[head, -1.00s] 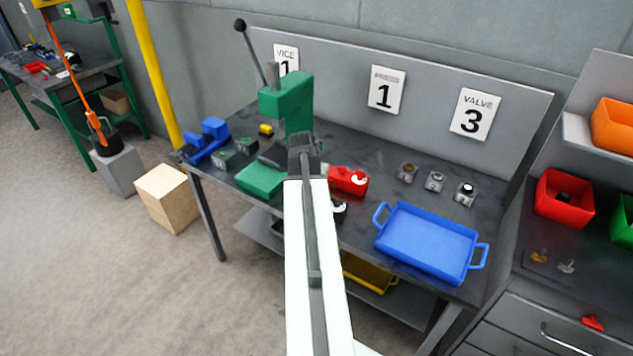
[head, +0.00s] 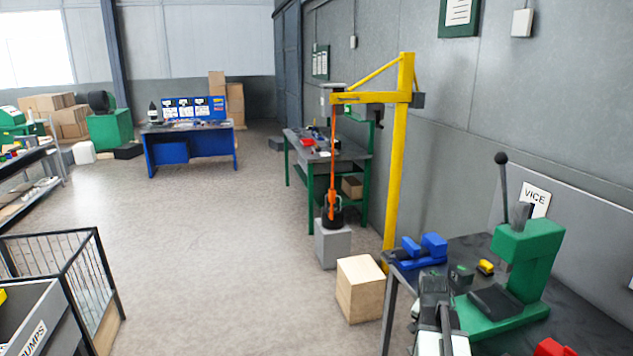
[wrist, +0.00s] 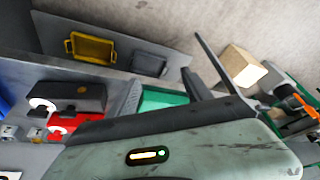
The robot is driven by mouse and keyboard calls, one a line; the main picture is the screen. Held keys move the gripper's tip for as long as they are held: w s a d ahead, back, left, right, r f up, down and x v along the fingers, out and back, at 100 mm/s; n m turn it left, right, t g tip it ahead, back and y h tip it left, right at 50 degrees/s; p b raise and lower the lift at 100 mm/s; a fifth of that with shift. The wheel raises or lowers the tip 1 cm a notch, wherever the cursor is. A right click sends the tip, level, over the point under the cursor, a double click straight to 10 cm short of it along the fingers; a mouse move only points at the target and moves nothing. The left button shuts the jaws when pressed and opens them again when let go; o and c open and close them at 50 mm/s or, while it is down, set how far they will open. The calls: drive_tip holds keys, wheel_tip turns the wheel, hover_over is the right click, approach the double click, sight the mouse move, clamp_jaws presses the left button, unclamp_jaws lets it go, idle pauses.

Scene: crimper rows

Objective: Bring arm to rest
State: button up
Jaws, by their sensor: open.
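My arm shows at the bottom right of the head view, with my gripper (head: 434,286) at its upper end, in front of the left end of the grey workbench (head: 602,290). In the wrist view my gripper (wrist: 168,82) has its dark fingers spread apart with nothing held between them. A green press (head: 530,260) with a black-knobbed lever stands on the bench, right of my gripper. A blue vice (head: 425,250) sits behind my gripper at the bench's left corner. I cannot tell the exact gap between my gripper and the bench.
A pale wooden box (head: 360,290) and a grey block (head: 332,245) stand on the floor left of the bench. A yellow crane (head: 398,160) rises behind them. A wire cage (head: 60,265) is at the left. Open floor lies in the middle. A red part (wrist: 72,123) shows in the wrist view.

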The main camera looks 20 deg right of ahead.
drive_tip(key=w+a+f+n+y+b, duration=0.1)
drive_tip(key=w+a+f+n, duration=0.1)
drive_tip(key=a, duration=0.6)
drive_tip(key=w+a+f+n+b, duration=0.1)
drive_tip(key=w+a, duration=0.2)
drive_tip(key=a, duration=0.4)
drive_tip(key=s+a+f+n+g+y+b, duration=0.1)
drive_tip(key=s+a+n, duration=0.2)
drive_tip(key=a, duration=0.7)
drive_tip(key=s+a+f+n+g+y, duration=0.1)
drive_tip(key=a+n, duration=0.4)
drive_tip(key=a, duration=0.6)
drive_tip(key=shift+s+f+y+b, duration=0.35)
drive_tip(key=shift+s+f, duration=0.35)
drive_tip(key=shift+s, duration=0.5)
drive_tip(key=shift+a, duration=0.1)
